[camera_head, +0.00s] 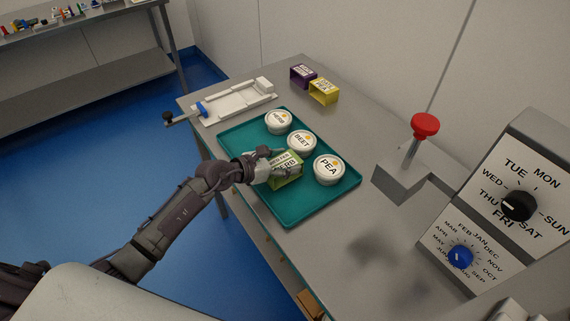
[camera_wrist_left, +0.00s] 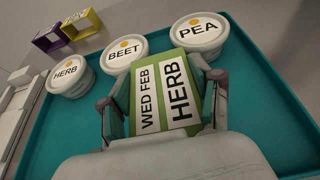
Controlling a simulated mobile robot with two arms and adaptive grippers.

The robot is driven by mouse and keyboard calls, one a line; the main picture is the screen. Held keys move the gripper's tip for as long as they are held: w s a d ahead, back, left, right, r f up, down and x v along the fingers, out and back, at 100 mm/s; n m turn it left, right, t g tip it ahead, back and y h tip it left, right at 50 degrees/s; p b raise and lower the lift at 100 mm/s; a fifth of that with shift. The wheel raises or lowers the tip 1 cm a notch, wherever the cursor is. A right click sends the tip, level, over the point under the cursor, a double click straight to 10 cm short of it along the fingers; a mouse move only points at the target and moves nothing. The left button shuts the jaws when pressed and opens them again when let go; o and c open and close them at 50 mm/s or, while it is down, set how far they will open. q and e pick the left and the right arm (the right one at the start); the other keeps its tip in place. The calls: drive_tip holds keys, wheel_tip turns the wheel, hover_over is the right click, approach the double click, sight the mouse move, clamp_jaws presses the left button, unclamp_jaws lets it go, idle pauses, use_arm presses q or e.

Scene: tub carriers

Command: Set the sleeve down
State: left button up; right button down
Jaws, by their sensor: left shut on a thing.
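The green sleeve (camera_head: 287,172) is labelled HERB, and a WED FEB label shows on it in the left wrist view (camera_wrist_left: 165,92). My left gripper (camera_head: 268,168) is shut on the sleeve, with a finger on each side of it. The sleeve is over the teal tray (camera_head: 276,210), in front of the tubs. I cannot tell whether it touches the tray. Three white tubs stand in a row on the tray: HERB (camera_head: 278,122), BEET (camera_head: 301,141) and PEA (camera_head: 328,169). My right gripper is not in view.
A purple sleeve (camera_head: 302,75) and a yellow sleeve (camera_head: 323,91) stand at the back of the table. A white fixture (camera_head: 238,103) lies behind the tray. A red-knobbed lever (camera_head: 425,125) and a dial panel (camera_head: 515,205) stand at the right.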

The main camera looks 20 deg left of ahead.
use_arm(q)
drive_tip(key=shift+f, duration=0.9)
drive_tip(key=o, duration=0.9)
drive_tip(key=shift+o, duration=0.2)
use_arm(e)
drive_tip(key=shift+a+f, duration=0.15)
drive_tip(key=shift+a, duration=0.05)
use_arm(q)
drive_tip(key=shift+r, duration=0.1)
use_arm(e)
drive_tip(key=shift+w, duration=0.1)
